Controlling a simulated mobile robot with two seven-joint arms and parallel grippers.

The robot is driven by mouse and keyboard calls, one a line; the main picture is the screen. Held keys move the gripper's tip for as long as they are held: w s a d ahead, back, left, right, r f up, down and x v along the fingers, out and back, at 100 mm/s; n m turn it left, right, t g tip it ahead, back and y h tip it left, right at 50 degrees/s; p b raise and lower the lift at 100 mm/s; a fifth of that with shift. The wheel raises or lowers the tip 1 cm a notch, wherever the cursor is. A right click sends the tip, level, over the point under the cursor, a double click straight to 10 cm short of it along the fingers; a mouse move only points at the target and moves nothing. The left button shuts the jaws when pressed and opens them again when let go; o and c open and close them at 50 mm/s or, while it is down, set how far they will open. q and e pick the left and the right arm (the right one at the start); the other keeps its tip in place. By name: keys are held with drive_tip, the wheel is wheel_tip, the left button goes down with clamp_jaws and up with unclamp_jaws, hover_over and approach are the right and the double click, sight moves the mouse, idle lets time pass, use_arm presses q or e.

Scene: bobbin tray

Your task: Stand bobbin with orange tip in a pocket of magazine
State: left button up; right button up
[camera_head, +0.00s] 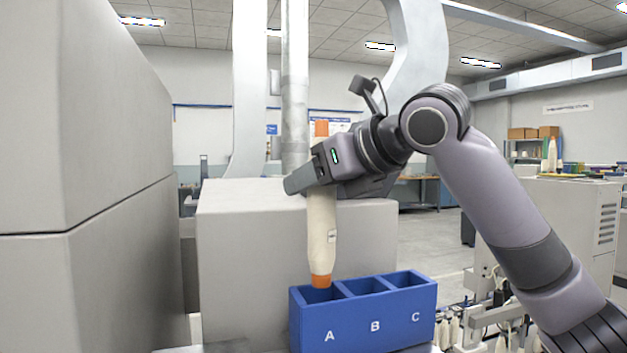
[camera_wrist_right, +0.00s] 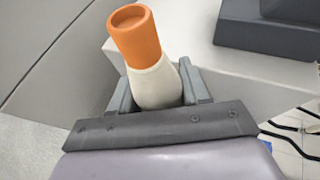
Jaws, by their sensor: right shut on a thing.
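The bobbin (camera_head: 321,235) is cream with an orange tip at its lower end and an orange cap at its top. It hangs nearly upright, its lower tip at the mouth of pocket A of the blue magazine (camera_head: 362,323). Whether the tip is inside the pocket or just above it I cannot tell. The magazine has three pockets, A, B and C; B and C look empty. My right gripper (camera_head: 308,184) is shut on the bobbin's upper part. In the right wrist view the bobbin's orange end (camera_wrist_right: 135,35) sticks up between the fingers. My left gripper is not in view.
A large grey block (camera_head: 250,260) stands close behind the magazine. A tall grey cabinet (camera_head: 80,240) fills the left side. Several pale bobbins are at the lower right, beside a light machine housing (camera_head: 580,230).

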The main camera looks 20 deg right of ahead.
sight(328, 252)
drive_tip(key=shift+f+b, duration=2.4)
drive_tip(key=shift+f, duration=3.1)
drive_tip(key=o, duration=1.2)
drive_tip(key=shift+c, duration=0.2)
